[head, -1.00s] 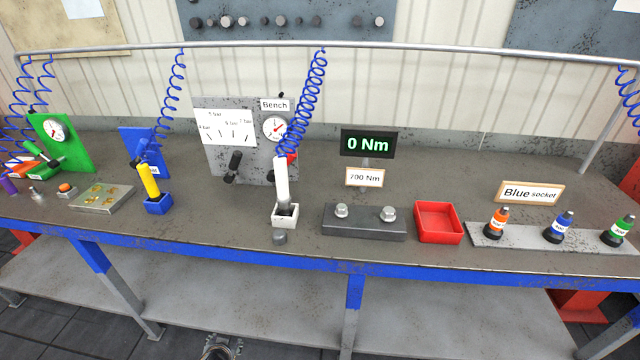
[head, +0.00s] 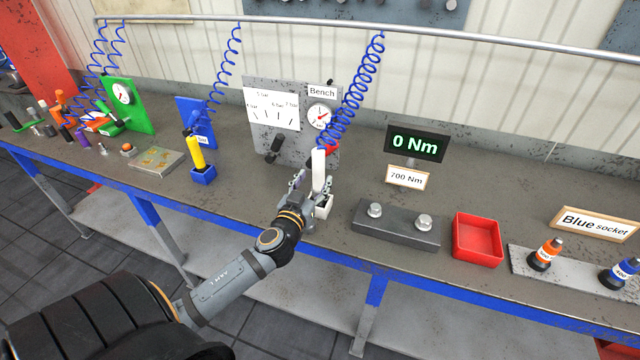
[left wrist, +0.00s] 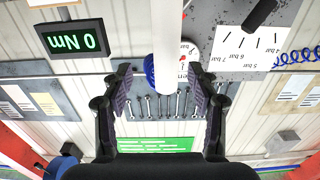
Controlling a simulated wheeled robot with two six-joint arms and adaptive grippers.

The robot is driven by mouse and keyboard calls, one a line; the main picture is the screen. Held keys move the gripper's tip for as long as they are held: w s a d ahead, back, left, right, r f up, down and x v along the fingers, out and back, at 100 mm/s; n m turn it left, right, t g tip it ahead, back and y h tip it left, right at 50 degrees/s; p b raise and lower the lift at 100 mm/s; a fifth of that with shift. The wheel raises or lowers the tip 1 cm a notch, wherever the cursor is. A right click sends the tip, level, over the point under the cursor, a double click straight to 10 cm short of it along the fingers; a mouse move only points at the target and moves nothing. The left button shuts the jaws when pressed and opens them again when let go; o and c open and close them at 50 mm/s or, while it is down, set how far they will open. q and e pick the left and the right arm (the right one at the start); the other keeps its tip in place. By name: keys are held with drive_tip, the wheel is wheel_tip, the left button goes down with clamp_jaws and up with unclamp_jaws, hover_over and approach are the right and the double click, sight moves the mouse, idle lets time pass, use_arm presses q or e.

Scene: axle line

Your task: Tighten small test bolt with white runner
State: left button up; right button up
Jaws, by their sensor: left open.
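The white runner (head: 319,172) stands upright in its white holder (head: 325,207), with a blue coiled hose rising from its top. My left gripper (head: 309,181) is open at the runner. In the left wrist view the white shaft (left wrist: 167,45) stands in front of the gap between the open fingers (left wrist: 162,92); I cannot tell whether they touch it. The dark test block (head: 395,228) carries two bolts, a left one (head: 375,210) and a right one (head: 424,221). The display (head: 415,144) above reads 0 Nm, and the label (head: 408,176) reads 700 Nm. My right gripper is out of view.
A red tray (head: 478,240) is right of the block, then a socket plate (head: 574,277) with coloured sockets. A yellow tool (head: 195,152) in a blue holder is on the left. The pressure panel (head: 262,110) is behind the runner. Hoses hang from the overhead rail.

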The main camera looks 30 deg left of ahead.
sight(316, 170)
use_arm(q)
drive_tip(key=shift+w+a, duration=0.2)
drive_tip(key=shift+w, duration=0.45)
drive_tip(key=shift+r, duration=0.1)
drive_tip(key=p+x, duration=0.1)
drive_tip(key=x, duration=0.1)
drive_tip(key=p+x, duration=0.2)
drive_tip(key=shift+w+a, duration=0.3)
drive_tip(key=shift+a, duration=0.15)
drive_tip(key=shift+w, duration=0.2)
drive_tip(key=shift+s, duration=0.15)
drive_tip(key=shift+c, duration=1.1)
clamp_jaws()
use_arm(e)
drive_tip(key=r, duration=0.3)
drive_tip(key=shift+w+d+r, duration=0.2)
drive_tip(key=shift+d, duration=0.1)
